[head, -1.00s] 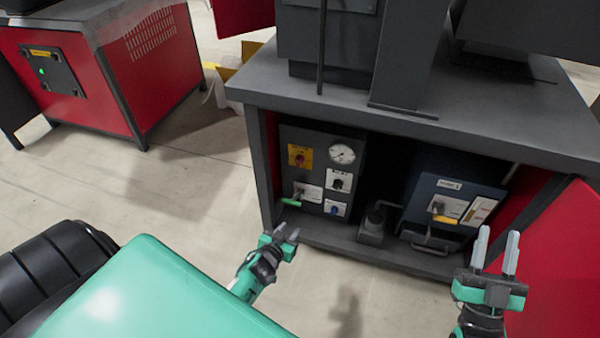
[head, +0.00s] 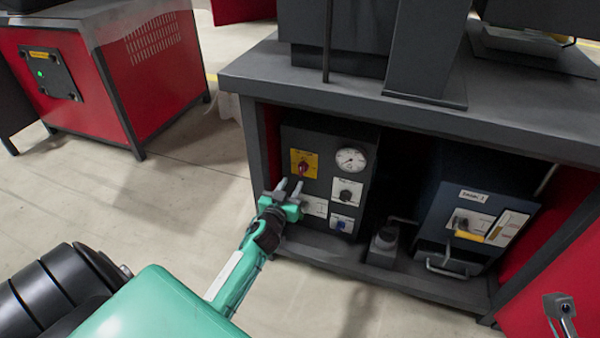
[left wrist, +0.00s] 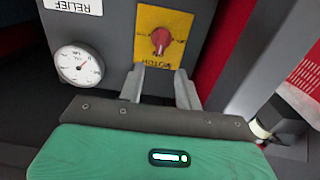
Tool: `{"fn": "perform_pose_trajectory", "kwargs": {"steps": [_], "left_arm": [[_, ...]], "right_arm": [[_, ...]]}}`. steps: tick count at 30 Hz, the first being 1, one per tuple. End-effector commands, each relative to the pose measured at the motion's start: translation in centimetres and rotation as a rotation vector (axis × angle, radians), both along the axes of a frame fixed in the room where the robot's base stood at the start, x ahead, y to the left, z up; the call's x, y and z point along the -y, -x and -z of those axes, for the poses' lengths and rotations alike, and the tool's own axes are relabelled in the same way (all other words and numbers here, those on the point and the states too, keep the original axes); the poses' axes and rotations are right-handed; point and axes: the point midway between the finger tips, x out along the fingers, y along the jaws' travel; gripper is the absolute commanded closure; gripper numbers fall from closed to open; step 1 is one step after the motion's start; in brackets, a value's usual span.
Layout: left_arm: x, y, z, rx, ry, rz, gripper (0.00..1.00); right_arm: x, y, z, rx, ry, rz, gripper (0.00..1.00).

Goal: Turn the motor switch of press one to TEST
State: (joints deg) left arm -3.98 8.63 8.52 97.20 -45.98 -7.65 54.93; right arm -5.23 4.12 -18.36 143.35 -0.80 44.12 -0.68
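The motor switch is a red knob on a yellow plate (head: 303,164), at the upper left of the dark panel in the press's open bay. It also shows in the left wrist view (left wrist: 160,40), upside down, with "MOTOR" readable on the plate. The knob's setting is too small to read for certain. My left gripper (head: 289,185) is open and empty, just below and left of the switch. In the left wrist view its two fingers (left wrist: 160,86) point toward the plate, apart from the knob.
A round gauge (head: 351,159), a black knob on a white plate (head: 346,192) and a blue switch (head: 342,223) share the panel. The bench top (head: 350,102) overhangs the bay.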

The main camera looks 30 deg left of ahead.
Motion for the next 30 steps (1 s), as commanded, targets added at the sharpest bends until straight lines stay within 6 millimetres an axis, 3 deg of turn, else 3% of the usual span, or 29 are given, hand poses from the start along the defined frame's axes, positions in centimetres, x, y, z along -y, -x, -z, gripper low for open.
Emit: {"fn": "perform_pose_trajectory", "kwargs": {"steps": [6, 13, 27, 28, 30], "left_arm": [[-0.9, -4.0, 0.2, 0.001, -0.003, 0.002, 0.65], [-1.7, -6.9, 0.2, 0.0, -0.002, 0.001, 0.65], [-1.9, -8.1, 0.1, -0.001, -0.001, 0.001, 0.65], [-1.9, -8.1, 0.0, -0.001, -0.001, 0.001, 0.67], [-1.9, -8.1, 0.1, -0.001, -0.001, 0.001, 0.81]], "right_arm": [[-0.5, -0.1, 0.0, 0.021, -0.001, -0.018, 0.64], [-0.9, -0.2, -0.2, 0.032, 0.0, -0.029, 0.64], [-1.3, -0.1, -0.7, 0.043, -0.006, -0.044, 0.64], [-1.3, -0.1, -0.7, 0.043, -0.006, -0.044, 0.64], [-1.2, -0.1, -0.7, 0.043, -0.006, -0.043, 0.64]]}}
